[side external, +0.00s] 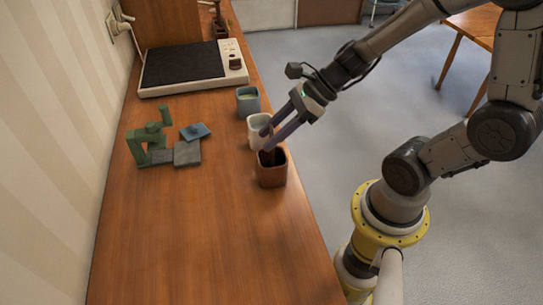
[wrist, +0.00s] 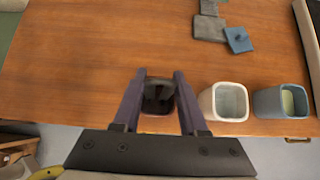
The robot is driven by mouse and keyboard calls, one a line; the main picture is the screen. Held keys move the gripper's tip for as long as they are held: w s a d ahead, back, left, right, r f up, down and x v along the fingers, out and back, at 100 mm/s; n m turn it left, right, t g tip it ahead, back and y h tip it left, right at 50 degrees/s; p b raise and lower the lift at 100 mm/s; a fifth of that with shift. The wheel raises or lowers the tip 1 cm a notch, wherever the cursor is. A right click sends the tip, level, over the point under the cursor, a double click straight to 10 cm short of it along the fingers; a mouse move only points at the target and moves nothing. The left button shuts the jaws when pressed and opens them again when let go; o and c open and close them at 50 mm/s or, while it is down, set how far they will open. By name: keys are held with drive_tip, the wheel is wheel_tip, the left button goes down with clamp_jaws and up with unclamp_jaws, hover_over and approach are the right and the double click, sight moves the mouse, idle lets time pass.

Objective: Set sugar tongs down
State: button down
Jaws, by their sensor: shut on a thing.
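My gripper (side external: 266,141) reaches down from the right over the reddish-brown square cup (side external: 272,178). In the wrist view my gripper (wrist: 160,74) has its two dark purple fingers apart, with a dark glossy thing (wrist: 158,88) between them, and it is shut on that thing. The thing sits at the mouth of the brown cup, whose rim is partly hidden behind the fingers. Its shape is hard to make out, and I cannot tell whether it is the sugar tongs. No other tongs show clearly.
A white cup (side external: 258,138) and a blue-grey cup (side external: 248,107) stand in line behind the brown cup. A green figure-like object (side external: 148,145), grey slab (side external: 187,154) and blue piece (side external: 195,131) lie left. A hotplate (side external: 190,69) is behind. The front counter (side external: 205,235) is clear.

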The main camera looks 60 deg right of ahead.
sight(272, 126)
drive_tip(key=shift+r, duration=1.8)
drive_tip(key=shift+r, duration=0.25)
wheel_tip(272, 126, up, 6)
drive_tip(key=shift+w+d+r, duration=0.1)
drive_tip(key=shift+r, duration=0.1)
drive_tip(key=w+d+m+t+h, duration=0.3)
drive_tip(key=w+d+m+h, duration=0.45)
drive_tip(key=w+d, duration=1.1)
drive_tip(key=shift+m+y, duration=0.55)
drive_tip(key=shift+m, duration=0.2)
drive_tip(key=shift+w+a+f, duration=0.1)
drive_tip(key=shift+w+f, duration=0.1)
drive_tip(key=shift+f, duration=0.7)
drive_tip(key=shift+w+d+f, duration=0.1)
drive_tip(key=shift+w+f, duration=0.05)
drive_tip(key=shift+f, duration=0.75)
drive_tip(key=shift+w+a+f, duration=0.1)
drive_tip(key=shift+w+f, duration=0.1)
drive_tip(key=shift+f, duration=0.7)
wheel_tip(272, 126, down, 6)
drive_tip(key=shift+f, duration=0.2)
